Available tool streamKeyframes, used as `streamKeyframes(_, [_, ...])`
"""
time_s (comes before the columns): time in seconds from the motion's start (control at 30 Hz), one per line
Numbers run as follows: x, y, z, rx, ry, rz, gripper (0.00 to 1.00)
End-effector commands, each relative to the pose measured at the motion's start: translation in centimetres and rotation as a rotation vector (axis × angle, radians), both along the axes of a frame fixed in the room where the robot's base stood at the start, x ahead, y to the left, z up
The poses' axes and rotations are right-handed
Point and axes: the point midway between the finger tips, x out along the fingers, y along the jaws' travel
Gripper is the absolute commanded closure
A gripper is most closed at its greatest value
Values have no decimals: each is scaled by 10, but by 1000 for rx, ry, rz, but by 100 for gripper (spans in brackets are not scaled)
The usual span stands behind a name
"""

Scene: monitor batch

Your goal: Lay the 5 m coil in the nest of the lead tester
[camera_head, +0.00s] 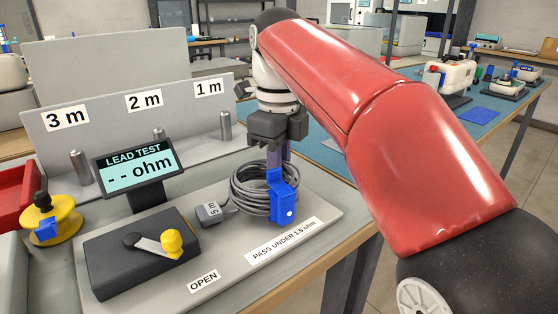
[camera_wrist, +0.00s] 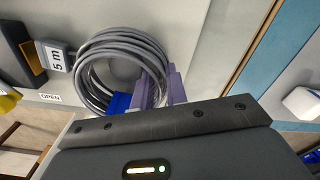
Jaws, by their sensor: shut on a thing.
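The 5 m coil (camera_head: 240,187) is a bundle of grey cable loops with a grey "5 m" tag (camera_head: 212,212). It is low over the right part of the lead tester's pale base plate (camera_head: 225,250); I cannot tell whether it rests fully. The nest is not clearly seen under the coil.
The tester's screen (camera_head: 138,165) reads "-- ohm". A dark box (camera_head: 115,265) with a yellow-knobbed lever (camera_head: 172,242) stands left, near an "OPEN" label. Metal pegs stand before a panel marked 3 m, 2 m, 1 m. A yellow reel (camera_head: 62,215) sits far left.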

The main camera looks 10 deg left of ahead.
Motion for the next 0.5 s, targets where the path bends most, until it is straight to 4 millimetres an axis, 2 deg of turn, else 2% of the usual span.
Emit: streamKeyframes(0.5, [0, 0, -3, 0, 0, 0, 100])
